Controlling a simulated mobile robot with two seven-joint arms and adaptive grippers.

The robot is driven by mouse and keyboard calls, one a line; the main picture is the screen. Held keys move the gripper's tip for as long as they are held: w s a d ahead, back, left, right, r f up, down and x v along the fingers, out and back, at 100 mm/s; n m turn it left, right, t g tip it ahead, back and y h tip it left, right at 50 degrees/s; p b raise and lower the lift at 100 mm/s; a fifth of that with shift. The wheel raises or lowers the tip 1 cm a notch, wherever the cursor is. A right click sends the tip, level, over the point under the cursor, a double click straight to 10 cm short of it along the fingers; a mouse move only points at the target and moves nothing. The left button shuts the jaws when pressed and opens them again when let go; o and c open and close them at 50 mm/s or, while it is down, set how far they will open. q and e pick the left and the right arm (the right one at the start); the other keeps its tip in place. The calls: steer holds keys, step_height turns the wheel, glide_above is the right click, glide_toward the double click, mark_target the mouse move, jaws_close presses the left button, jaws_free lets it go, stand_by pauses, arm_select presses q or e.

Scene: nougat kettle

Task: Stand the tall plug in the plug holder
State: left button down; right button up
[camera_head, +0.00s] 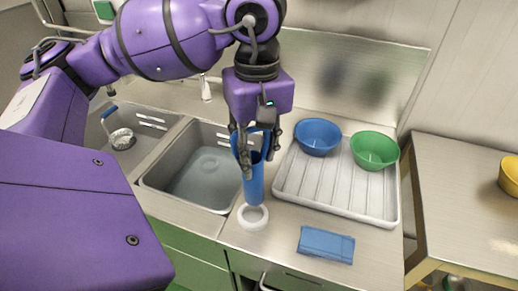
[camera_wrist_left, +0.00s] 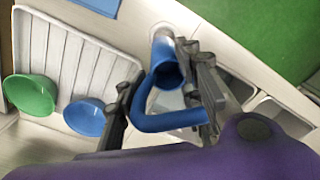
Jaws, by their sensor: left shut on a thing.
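The tall plug (camera_head: 254,186) is a blue upright tube with a looped handle at its top. My left gripper (camera_head: 256,146) is shut on the plug near its top, by the handle. My right gripper is not in view.
A white ribbed tray (camera_head: 335,190) with a blue bowl (camera_head: 318,137) and a green bowl (camera_head: 374,150) is right of the plug. A folded blue cloth (camera_head: 326,244) lies in front. The sink basin (camera_head: 200,178) is left.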

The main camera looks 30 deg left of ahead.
mark_target(256, 157)
arm_select(q)
steer(key=shift+s+d+n, duration=0.1)
steer(key=shift+d+n, duration=0.05)
steer(key=shift+n, duration=0.25)
steer(key=shift+a+f, duration=0.3)
steer(key=shift+f, duration=0.2)
steer(key=shift+d+f+b, duration=0.1)
steer(key=shift+f+b, duration=0.7)
steer(key=shift+f, duration=0.65)
steer(key=shift+f+b, duration=0.55)
steer(key=shift+f, duration=0.35)
steer(key=shift+f+b, duration=0.45)
steer(key=shift+f, duration=0.15)
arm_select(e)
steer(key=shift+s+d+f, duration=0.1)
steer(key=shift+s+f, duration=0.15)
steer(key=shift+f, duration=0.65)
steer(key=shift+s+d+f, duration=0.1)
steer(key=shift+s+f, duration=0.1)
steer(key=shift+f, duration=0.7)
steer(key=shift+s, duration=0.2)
